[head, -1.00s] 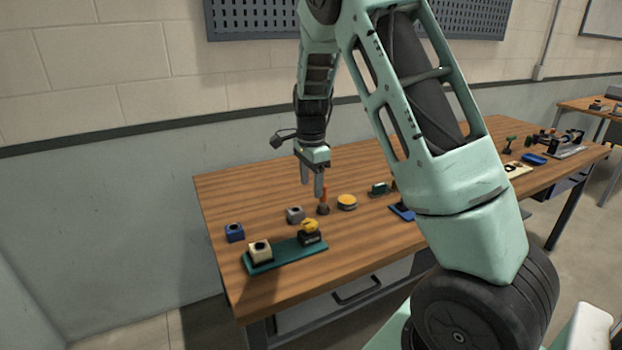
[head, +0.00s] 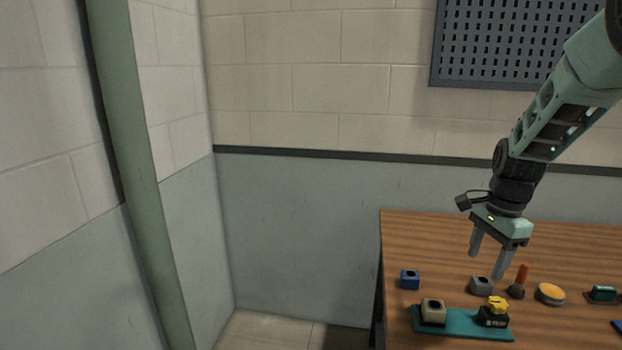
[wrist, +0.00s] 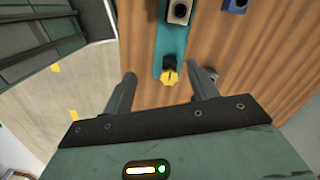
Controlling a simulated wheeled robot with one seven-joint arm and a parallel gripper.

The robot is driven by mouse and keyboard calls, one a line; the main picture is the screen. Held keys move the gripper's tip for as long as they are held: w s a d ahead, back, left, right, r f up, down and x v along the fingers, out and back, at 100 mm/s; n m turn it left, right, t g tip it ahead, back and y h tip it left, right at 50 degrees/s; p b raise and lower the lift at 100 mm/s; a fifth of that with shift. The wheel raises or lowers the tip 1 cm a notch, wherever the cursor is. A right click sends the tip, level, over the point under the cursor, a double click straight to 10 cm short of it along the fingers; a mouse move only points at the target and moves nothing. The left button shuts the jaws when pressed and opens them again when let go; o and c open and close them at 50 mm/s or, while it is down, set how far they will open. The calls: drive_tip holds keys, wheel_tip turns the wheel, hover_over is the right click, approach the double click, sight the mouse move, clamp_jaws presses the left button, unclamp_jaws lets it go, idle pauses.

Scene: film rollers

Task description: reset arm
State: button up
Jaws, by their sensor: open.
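My gripper (head: 488,258) is open and empty above the wooden table. In the head view it hangs over the grey block (head: 481,285) and the orange-handled tool (head: 520,280). In the wrist view its two fingers (wrist: 163,92) are spread apart. The yellow-topped black piece (head: 494,312) shows beyond and between them (wrist: 170,77). That piece and a beige block (head: 433,311) stand on a teal tray (head: 465,327). Most of my arm's upper part is cut off by the right edge of the head view.
A blue block (head: 410,279), a round yellow-topped item (head: 550,293) and a green item (head: 603,294) are on the wooden table (head: 440,240). A pegboard (head: 510,45) is on the back wall. A green post (head: 135,170) stands at left. Floor is clear left of the table.

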drive_tip(key=s+a+r+n, duration=0.2)
drive_tip(key=s+a+n, duration=0.5)
drive_tip(key=a, duration=0.4)
drive_tip(key=s+a+r+n, duration=0.1)
drive_tip(key=s+a+n, duration=0.55)
drive_tip(key=a, duration=0.45)
drive_tip(key=s+a+n, duration=0.2)
drive_tip(key=s+n, duration=0.3)
drive_tip(key=s, duration=0.2)
drive_tip(key=s+a+n, duration=0.3)
drive_tip(key=s+n, duration=0.3)
drive_tip(key=shift+s, duration=0.4)
drive_tip(key=shift+f, duration=0.1)
